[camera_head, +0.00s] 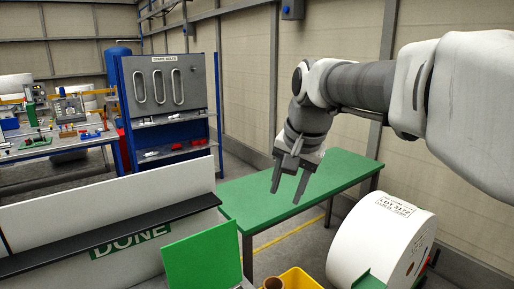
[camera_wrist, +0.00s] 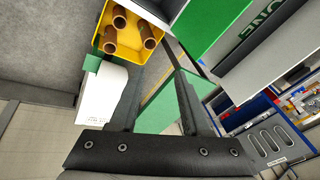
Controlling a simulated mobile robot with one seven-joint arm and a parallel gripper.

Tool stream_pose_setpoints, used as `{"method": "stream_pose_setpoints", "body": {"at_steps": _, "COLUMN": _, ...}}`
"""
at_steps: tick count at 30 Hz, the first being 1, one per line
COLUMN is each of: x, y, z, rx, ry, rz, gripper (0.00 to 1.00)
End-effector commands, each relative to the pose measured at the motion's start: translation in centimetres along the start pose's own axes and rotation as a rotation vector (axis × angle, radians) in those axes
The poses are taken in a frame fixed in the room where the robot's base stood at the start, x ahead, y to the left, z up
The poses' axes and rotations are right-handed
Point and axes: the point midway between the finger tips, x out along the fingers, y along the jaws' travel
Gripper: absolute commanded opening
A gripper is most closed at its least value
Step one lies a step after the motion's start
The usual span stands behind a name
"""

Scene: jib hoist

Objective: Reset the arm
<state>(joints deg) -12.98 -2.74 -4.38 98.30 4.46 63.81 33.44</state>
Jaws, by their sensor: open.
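My gripper (camera_head: 289,178) is open and empty. In the head view it hangs in the air over the green table (camera_head: 330,178), with its fingers pointing down and apart. In the wrist view the two gripper fingers (camera_wrist: 155,88) reach up from a dark mount, with nothing between them but background. My arm extends from the upper right of the head view and bends down at the wrist.
A large white roll (camera_head: 375,240) stands at lower right. A yellow bin (camera_head: 300,279) holds brown tubes (camera_wrist: 119,18). A grey panel marked DONE (camera_head: 130,244) and a green panel (camera_head: 203,258) stand at front left. A blue-framed rack (camera_head: 170,90) stands behind. The green tabletop looks bare.

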Motion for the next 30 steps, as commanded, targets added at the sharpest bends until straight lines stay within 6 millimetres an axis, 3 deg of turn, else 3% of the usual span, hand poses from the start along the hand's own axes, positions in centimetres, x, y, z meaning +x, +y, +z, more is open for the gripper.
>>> {"method": "stream_pose_setpoints", "body": {"at_steps": 9, "x": -1.4, "y": 7.6, "z": 6.0, "rx": -0.182, "ry": 0.07, "rz": 0.008, "gripper": 0.47}}
{"method": "stream_pose_setpoints", "body": {"at_steps": 18, "x": -0.1, "y": 14.1, "z": 12.3, "rx": -0.362, "ry": 0.135, "rz": 0.047, "gripper": 0.47}}
{"method": "stream_pose_setpoints", "body": {"at_steps": 24, "x": 1.3, "y": 16.9, "z": 15.4, "rx": -0.452, "ry": 0.163, "rz": 0.077, "gripper": 0.47}}
{"method": "stream_pose_setpoints", "body": {"at_steps": 30, "x": 1.9, "y": 17.9, "z": 16.4, "rx": -0.486, "ry": 0.172, "rz": 0.089, "gripper": 0.47}}
